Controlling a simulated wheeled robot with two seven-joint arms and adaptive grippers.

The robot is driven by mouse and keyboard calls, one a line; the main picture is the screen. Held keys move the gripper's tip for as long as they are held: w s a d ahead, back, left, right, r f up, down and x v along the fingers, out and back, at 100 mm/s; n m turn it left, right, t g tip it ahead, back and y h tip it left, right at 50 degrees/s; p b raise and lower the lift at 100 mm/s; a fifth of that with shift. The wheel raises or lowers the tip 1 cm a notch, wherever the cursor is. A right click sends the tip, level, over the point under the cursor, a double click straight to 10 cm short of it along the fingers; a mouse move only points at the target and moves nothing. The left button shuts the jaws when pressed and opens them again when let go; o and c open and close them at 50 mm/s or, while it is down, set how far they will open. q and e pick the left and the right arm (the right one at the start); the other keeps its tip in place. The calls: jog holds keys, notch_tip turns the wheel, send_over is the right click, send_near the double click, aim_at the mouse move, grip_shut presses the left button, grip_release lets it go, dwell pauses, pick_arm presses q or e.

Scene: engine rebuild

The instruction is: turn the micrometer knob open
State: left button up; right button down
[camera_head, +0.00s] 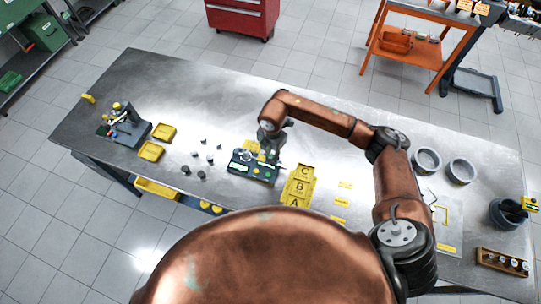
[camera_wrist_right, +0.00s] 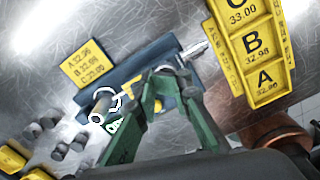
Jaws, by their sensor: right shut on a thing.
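The micrometer (camera_head: 253,169) sits on a dark blue-grey base near the middle of the steel table. In the right wrist view, its pale ring-shaped end (camera_wrist_right: 104,102) is at lower left and its silver shaft end (camera_wrist_right: 196,48) is at upper right. My right gripper (camera_head: 266,144) is over the micrometer from above. In the wrist view, its green fingers (camera_wrist_right: 172,78) come together on the middle of the micrometer, around the knob. The fingers cover most of the held part, so the knob's turn cannot be read. My left gripper is not in view.
A yellow tray marked A, B, C (camera_head: 299,186) lies close right of the base. Several small grey cylinders (camera_head: 201,175) stand to the left, with yellow trays (camera_head: 151,151) and another fixture (camera_head: 124,127) beyond. A yellow number card (camera_wrist_right: 88,62) lies beside the base.

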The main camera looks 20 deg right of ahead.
jog(key=shift+s+d+f+m, duration=0.3)
jog(key=shift+s+f+m, duration=0.1)
jog(key=shift+m, duration=0.1)
jog(key=c, duration=2.2)
grip_release()
jog(key=shift+s+d+r, duration=0.1)
jog(key=o, duration=0.5)
jog(key=shift+r, duration=0.15)
jog(key=shift+w+a+r, duration=0.1)
jog(key=shift+w+a, duration=0.1)
jog(key=shift+r, duration=0.3)
notch_tip(320, 180, up, 11)
jog(key=shift+r, duration=0.15)
